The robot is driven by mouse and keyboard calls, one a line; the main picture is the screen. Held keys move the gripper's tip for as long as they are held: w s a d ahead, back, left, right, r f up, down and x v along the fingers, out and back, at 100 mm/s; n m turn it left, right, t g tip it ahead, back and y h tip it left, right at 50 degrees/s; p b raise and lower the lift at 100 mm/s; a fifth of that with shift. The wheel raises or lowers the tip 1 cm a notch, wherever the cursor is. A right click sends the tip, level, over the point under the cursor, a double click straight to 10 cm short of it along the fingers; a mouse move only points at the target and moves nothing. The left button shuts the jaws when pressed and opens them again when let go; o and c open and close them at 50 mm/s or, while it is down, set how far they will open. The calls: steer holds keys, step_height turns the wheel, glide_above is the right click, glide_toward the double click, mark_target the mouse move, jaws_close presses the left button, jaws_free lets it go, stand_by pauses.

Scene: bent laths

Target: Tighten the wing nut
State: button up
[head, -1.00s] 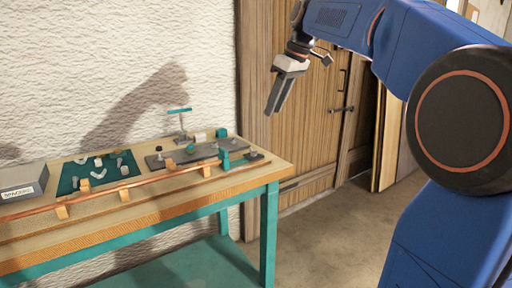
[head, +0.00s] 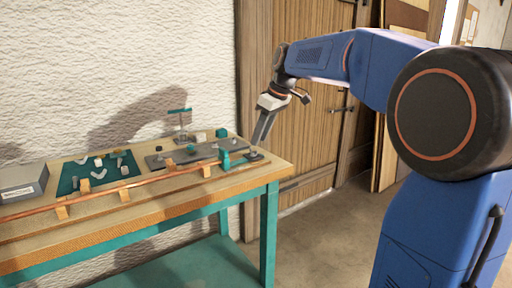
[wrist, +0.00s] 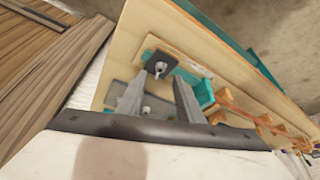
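A small grey fitting on a dark square base, which looks like the wing nut (wrist: 160,67), lies just beyond my fingertips in the wrist view. In the head view its dark base (head: 254,156) is at the right end of the bench, partly hidden by my gripper (head: 262,138). My gripper is open in the wrist view (wrist: 157,84), with a gap between its two fingers and nothing held. It points down over the bench's right end. I cannot tell whether a finger touches the fitting. A teal clamp block (head: 228,158) stands just left of it; it also shows in the wrist view (wrist: 203,92).
A long copper-coloured lath (head: 110,187) runs along the bench (head: 150,212) on wooden blocks. Behind it are a dark grey plate (head: 200,152) with knobs, a teal T-handled stand (head: 181,122), a teal mat (head: 68,186) with small parts and a grey box (head: 22,184).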

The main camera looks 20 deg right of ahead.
mark_target(256, 156)
steer(key=shift+x, duration=2.45)
steer(key=shift+c, duration=0.5)
jaws_close()
